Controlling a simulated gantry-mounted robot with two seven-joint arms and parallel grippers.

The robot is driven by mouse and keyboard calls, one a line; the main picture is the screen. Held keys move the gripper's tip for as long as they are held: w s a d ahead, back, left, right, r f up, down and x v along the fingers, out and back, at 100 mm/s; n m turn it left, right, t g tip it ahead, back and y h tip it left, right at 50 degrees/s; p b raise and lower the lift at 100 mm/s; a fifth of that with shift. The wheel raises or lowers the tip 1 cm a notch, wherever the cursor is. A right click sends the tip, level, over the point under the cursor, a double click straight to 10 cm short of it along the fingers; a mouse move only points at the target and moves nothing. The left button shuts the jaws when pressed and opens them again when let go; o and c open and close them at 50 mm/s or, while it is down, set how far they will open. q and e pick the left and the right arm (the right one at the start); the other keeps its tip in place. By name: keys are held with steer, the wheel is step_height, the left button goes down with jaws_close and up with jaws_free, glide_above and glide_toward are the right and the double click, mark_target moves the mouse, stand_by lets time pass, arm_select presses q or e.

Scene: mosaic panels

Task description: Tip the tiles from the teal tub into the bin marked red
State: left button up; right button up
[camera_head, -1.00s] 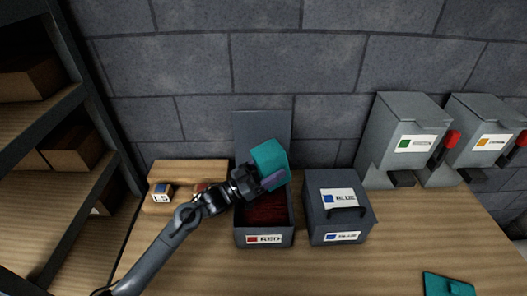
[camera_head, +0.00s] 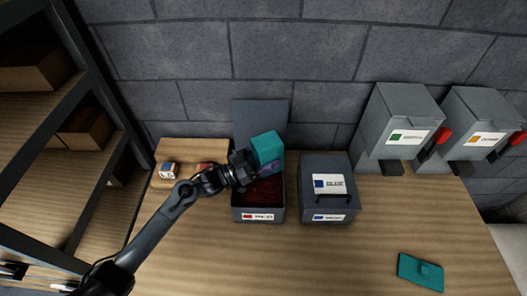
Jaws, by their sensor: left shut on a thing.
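The teal tub (camera_head: 267,148) is held by my left gripper (camera_head: 252,168) above the back of the bin marked red. It looks tilted, and its inside is hidden. The red bin (camera_head: 258,216) is a dark grey box with a red-marked label on its front and its lid standing up behind. Dark red contents show inside it; single tiles cannot be made out. My left arm comes in from the lower left, and the gripper is shut on the tub. My right gripper is not in view.
A closed bin marked blue (camera_head: 326,183) stands right of the red bin. Two grey dispensers (camera_head: 394,125) with red levers stand at the right. A teal lid with a knob (camera_head: 421,271) lies at the front right. A wooden stand (camera_head: 157,175) is at the left.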

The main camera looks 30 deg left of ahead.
arm_select(q)
steer(key=shift+w+d+r+g+y+p, duration=0.25)
steer(key=shift+w+g+y+p, duration=0.25)
steer(key=shift+p, duration=0.75)
steer(key=shift+w+d+r+g+y+p, duration=0.15)
steer(key=shift+w+d+g+y+p, duration=0.35)
steer(key=shift+p, duration=0.75)
steer(key=g+p, duration=0.1)
steer(key=g+y+p, duration=0.1)
steer(key=p, duration=0.1)
steer(key=shift+w+d, duration=0.25)
steer(key=shift+w, duration=0.15)
steer(key=shift+w+d+f+g+y+p, duration=0.3)
steer(key=shift+w+d+g+y+p, duration=0.2)
steer(key=shift+g+y, duration=1.15)
steer(key=shift+w+d+f+g+y+p, duration=0.3)
steer(key=shift+w+g+y+p, duration=0.2)
steer(key=shift+g+y, duration=1.15)
steer(key=shift+w+d+f+g+y+p, duration=0.25)
steer(key=shift+w+d+g+y+p, duration=0.25)
steer(key=shift+g+y, duration=1.1)
steer(key=shift+g+h, duration=0.5)
